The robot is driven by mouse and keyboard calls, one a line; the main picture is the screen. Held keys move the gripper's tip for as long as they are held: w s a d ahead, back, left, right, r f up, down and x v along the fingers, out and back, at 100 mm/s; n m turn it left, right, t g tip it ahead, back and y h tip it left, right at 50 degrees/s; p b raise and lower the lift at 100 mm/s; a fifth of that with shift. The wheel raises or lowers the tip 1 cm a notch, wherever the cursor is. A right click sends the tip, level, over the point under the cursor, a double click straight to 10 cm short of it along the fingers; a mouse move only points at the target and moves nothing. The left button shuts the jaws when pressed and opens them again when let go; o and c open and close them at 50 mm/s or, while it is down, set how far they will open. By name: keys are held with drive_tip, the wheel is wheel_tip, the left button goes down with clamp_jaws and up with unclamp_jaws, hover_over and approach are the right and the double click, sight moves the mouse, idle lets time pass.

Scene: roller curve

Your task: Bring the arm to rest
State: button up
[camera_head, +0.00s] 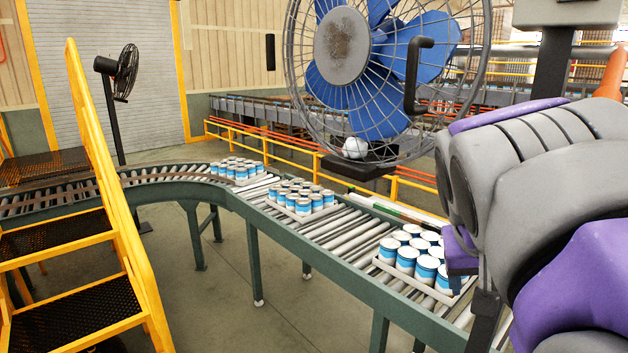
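My arm (545,185), with grey rounded links and purple panels, fills the right side of the head view, close to the camera. It looks folded, and it hides part of the roller conveyor behind it. A dark narrow part hangs below its left end. I cannot make out my gripper's fingertips, so I cannot tell whether it is open or shut. No held object shows.
A curved roller conveyor (345,240) carries trays of blue-and-white cans (425,262). A large blue caged fan (385,70) stands beyond it. Yellow stairs (90,240) are at left, with a smaller black fan (122,75) behind. Floor between stairs and conveyor is clear.

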drive_tip(key=s+a+f+n+g+y+b, duration=0.1)
drive_tip(key=s+a+f+g+b, duration=0.1)
drive_tip(key=s+f, duration=0.5)
drive_tip(key=s+a+f+n+g+y+b, duration=0.1)
drive_tip(key=s+a+f+b, duration=0.3)
drive_tip(key=f, duration=1.2)
drive_tip(key=s+a+f+g+y+b, duration=0.2)
drive_tip(key=s+a+f+b, duration=0.1)
drive_tip(key=s+f, duration=0.8)
drive_tip(key=shift+s+a+f+n+g+y, duration=0.2)
drive_tip(key=shift+s+a+n+g+y, duration=0.15)
drive_tip(key=shift+a, duration=0.3)
drive_tip(key=shift+c, duration=0.3)
